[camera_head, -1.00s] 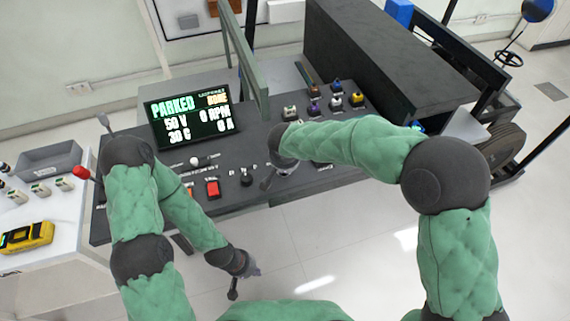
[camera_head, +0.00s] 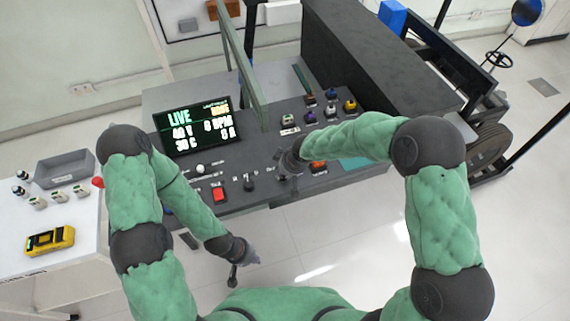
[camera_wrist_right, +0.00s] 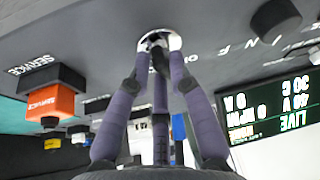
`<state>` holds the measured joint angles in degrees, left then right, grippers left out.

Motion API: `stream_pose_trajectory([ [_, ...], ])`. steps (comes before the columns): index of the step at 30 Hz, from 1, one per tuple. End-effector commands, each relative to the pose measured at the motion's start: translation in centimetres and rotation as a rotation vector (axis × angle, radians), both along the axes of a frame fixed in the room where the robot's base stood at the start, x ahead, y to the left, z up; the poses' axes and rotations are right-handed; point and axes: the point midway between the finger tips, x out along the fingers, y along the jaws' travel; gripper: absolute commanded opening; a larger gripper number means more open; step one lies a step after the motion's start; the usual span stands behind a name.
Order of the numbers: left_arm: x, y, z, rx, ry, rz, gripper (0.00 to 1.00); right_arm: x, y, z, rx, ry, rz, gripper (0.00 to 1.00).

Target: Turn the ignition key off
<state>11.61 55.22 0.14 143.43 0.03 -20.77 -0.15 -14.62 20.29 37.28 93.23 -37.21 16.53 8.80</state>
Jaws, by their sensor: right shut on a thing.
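The ignition key sits in a bright round lock (camera_wrist_right: 174,42) on the dark console. My right gripper (camera_wrist_right: 160,50) has its purple-grey fingers closed together on the key at the lock; the key itself is mostly hidden by the fingers. In the head view my right gripper (camera_head: 284,172) is at the console's front, largely hidden by its wrist. The display (camera_head: 193,128) reads LIVE. My left gripper (camera_head: 234,277) hangs low in front of the console, away from it; its fingers are too small to tell open from shut.
An orange SERVICE button (camera_wrist_right: 50,103) and a black knob (camera_wrist_right: 275,20) beside I, N, F letters flank the lock. A red button (camera_head: 219,195), a black selector (camera_head: 250,183) and several coloured knobs are on the console. A yellow device (camera_head: 50,241) lies on the white side table.

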Motion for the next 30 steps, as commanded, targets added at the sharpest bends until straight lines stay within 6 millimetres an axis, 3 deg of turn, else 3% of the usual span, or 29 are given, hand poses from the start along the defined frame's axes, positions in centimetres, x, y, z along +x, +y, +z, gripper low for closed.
stream_pose_trajectory([
  [1, 0.0, 0.0, 1.4, 0.0, 0.0, 0.0, 0.0, 0.0, -0.1, 0.5, 0.0, 0.005, 0.019, 0.0],
  [3, 0.0, 0.0, 2.3, 0.0, 0.0, 0.0, 0.0, 0.0, -0.1, 0.5, -0.001, 0.004, 0.05, 0.0],
  [12, 0.0, 0.0, 5.5, 0.0, 0.0, 0.0, 0.0, 0.1, -0.1, 0.3, -0.001, 0.003, 0.149, 0.0],
  [20, 0.0, 0.0, 6.8, 0.0, 0.0, 0.0, 0.0, 0.2, -0.1, 0.1, -0.001, 0.001, 0.191, 0.0],
  [30, 0.0, 0.0, 7.0, 0.0, 0.0, 0.0, 0.0, 0.2, -0.1, 0.0, 0.0, 0.0, 0.202, 0.0],
])
